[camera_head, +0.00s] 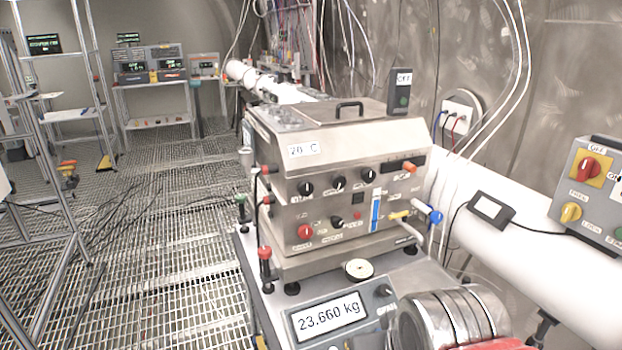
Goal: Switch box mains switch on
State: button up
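The switch box (566,187) is a grey panel at the right edge, above the white pipe and cut off by the picture edge. Its upper part carries a red rotary switch (590,168) on a yellow plate. A label above the switch reads OFF, and another label to its right is partly cut off. Below are a yellow knob (571,212) and, at the edge, a green part (618,234). The knob's exact pointing direction is too small to tell. I cannot make out my gripper in this view.
A steel machine (335,205) with knobs and levers stands mid-view. A scale display (327,316) reads 23.660 kg. A ribbed metal cylinder (455,318) is at the bottom right. A white pipe (540,275) runs along the wall. Open grating floor (165,250) lies left.

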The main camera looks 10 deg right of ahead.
aim_at(305, 231)
jog(key=u, duration=0.2)
jog(key=k, duration=0.5)
jog(key=u, duration=0.55)
jog(key=k, duration=0.85)
jog(key=u, duration=0.35)
jog(key=i, duration=1.25)
jog(key=u, duration=0.45)
